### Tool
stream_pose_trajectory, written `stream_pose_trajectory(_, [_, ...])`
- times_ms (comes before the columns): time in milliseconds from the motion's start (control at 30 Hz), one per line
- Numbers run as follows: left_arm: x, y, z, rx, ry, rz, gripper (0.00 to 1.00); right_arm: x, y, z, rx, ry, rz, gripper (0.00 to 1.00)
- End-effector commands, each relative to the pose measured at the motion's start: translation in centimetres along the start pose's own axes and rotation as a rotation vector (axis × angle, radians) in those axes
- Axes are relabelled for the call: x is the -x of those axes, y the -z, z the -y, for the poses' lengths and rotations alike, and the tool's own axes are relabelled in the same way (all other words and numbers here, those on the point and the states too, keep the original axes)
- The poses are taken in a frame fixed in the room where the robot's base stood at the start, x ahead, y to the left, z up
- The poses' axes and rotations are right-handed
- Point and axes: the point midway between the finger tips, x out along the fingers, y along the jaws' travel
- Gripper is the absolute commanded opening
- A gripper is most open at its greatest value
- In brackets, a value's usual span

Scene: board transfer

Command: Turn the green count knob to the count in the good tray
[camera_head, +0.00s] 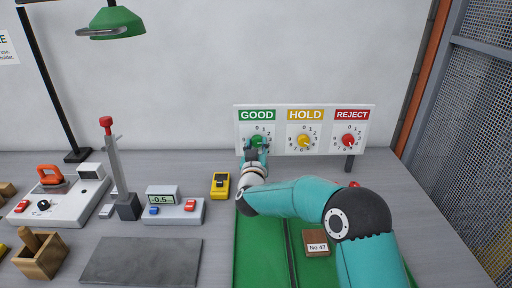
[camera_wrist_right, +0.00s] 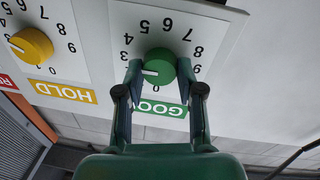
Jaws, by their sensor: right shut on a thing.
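The green count knob (camera_wrist_right: 160,66) sits under the GOOD label (camera_head: 257,115) on the white panel. My right gripper (camera_wrist_right: 158,78) is shut on the knob, one finger on each side; it also shows in the head view (camera_head: 256,157). In the upside-down wrist view the knob's white mark points left, toward the low digits; a finger hides the digit there. A green tray surface (camera_head: 258,245) with a dark dividing line lies below the panel. A brown block (camera_head: 316,240) labelled No 47 lies on it. My arm covers part of the tray. My left gripper is out of view.
The yellow HOLD knob (camera_head: 304,141) and red REJECT knob (camera_head: 348,141) are right of the green one. A yellow meter (camera_head: 220,185), a display box (camera_head: 174,210), a lever stand (camera_head: 114,170) and a dark grey mat (camera_head: 140,262) lie to the left.

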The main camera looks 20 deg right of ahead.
Motion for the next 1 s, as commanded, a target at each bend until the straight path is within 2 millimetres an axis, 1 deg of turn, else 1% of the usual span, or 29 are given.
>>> stream_pose_trajectory(533, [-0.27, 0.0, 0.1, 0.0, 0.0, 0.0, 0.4, -0.01, 0.03, 0.08, 0.516, 0.02, -0.054, 0.02])
stream_pose_trajectory(1000, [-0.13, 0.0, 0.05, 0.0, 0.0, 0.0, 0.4, 0.03, -0.04, 0.12, 0.96, 0.036, -0.096, 0.02])
